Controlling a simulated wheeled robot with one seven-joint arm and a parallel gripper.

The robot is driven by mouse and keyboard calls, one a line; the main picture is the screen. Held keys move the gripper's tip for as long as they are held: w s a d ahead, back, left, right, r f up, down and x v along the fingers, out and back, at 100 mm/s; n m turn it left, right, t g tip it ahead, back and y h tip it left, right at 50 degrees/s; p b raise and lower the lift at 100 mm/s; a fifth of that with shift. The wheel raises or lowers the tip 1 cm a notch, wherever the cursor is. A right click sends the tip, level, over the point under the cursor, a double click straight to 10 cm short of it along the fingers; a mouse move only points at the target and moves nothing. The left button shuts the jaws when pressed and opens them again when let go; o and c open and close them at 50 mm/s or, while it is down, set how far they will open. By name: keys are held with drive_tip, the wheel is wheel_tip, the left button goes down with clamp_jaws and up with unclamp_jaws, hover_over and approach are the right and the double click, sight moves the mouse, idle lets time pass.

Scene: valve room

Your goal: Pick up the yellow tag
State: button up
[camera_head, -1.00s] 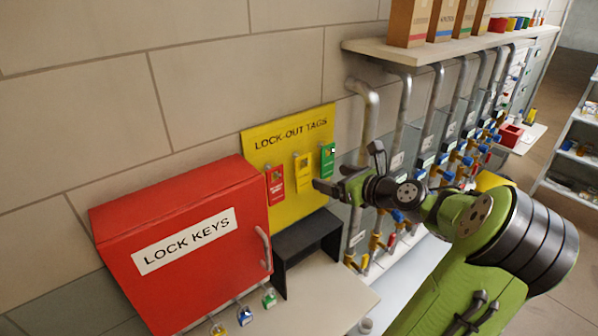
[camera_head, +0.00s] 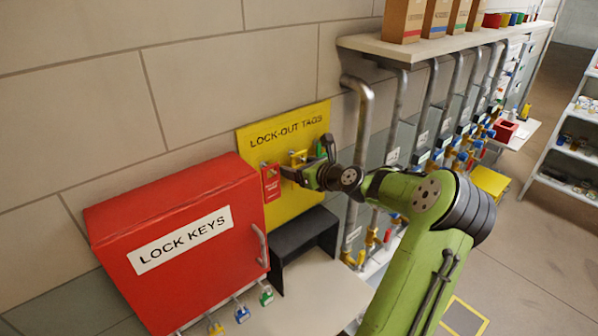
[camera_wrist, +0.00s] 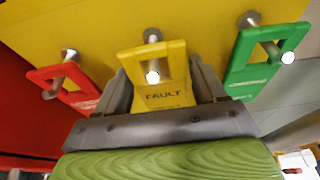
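The yellow tag (camera_wrist: 160,82) hangs from a peg on the yellow lock-out board (camera_head: 305,195), and its printed word "FAULT" shows in the wrist view. In the head view its top (camera_head: 298,157) shows above my gripper, which hides the lower part. My gripper (camera_wrist: 163,88) is open at the board, with one finger on each side of the yellow tag's lower part. I cannot tell whether the fingers touch it. In the head view my gripper (camera_head: 290,174) overlaps the tag row.
A red tag (camera_wrist: 68,85) hangs left of the yellow one and a green tag (camera_wrist: 255,62) hangs close on the right. The red lock keys cabinet (camera_head: 180,245) stands to the left. A black stand (camera_head: 300,238) sits below the board. Pipes (camera_head: 362,130) run at the right.

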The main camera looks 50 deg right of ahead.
drive_tip(key=c, duration=0.7)
drive_tip(key=shift+r, duration=0.1)
drive_tip(key=shift+r, duration=0.75)
drive_tip(key=s+a, duration=0.2)
drive_tip(key=s, duration=1.6)
drive_tip(key=shift+f+b, duration=0.15)
drive_tip(key=shift+b, duration=0.25)
